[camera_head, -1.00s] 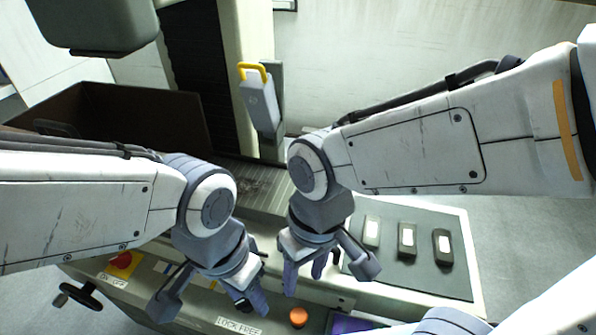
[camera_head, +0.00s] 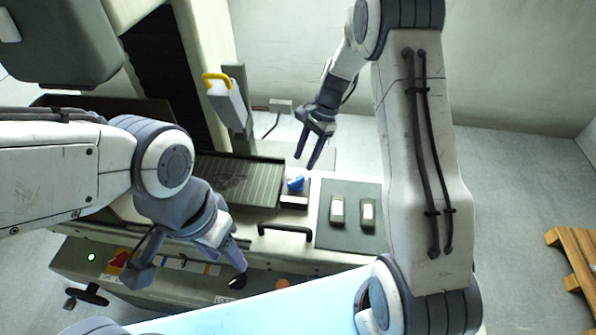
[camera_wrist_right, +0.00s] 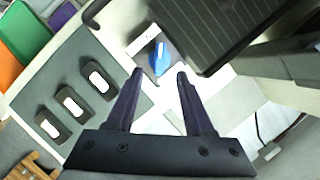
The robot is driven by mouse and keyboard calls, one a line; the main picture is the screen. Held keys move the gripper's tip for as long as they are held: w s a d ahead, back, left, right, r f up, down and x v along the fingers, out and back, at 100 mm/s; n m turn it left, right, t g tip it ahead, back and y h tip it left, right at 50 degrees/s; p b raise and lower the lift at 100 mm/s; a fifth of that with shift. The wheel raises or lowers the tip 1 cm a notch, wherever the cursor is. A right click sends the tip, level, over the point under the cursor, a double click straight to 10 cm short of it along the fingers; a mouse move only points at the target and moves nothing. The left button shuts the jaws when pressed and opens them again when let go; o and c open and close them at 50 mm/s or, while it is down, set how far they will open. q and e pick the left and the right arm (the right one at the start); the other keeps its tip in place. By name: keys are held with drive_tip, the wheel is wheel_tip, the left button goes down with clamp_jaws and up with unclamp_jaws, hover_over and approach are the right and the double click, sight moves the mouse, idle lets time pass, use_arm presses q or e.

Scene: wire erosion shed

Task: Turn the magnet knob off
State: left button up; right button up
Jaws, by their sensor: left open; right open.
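The magnet knob is a small blue knob (camera_head: 295,183) on a dark block beside the ribbed magnet plate (camera_head: 235,181). It also shows in the right wrist view (camera_wrist_right: 160,58), just beyond and between my fingertips. My right gripper (camera_head: 309,163) is open and empty, pointing down a little above and behind the knob, apart from it. In the right wrist view the right gripper's fingers (camera_wrist_right: 159,75) are spread. My left gripper (camera_head: 190,277) is open and empty over the front panel at the lower left; part of it is hidden by its own wrist.
A dark mat (camera_head: 351,236) with pale-topped blocks lies right of the knob. A black handle (camera_head: 285,231) is on the machine's front. A yellow-handled box (camera_head: 226,102) stands behind. A red switch (camera_head: 119,259) and a handwheel (camera_head: 87,295) are at lower left. A wooden pallet (camera_head: 578,258) is far right.

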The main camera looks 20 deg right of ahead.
sight(297, 179)
drive_tip(key=p+x, duration=0.1)
drive_tip(key=x, duration=0.6)
clamp_jaws()
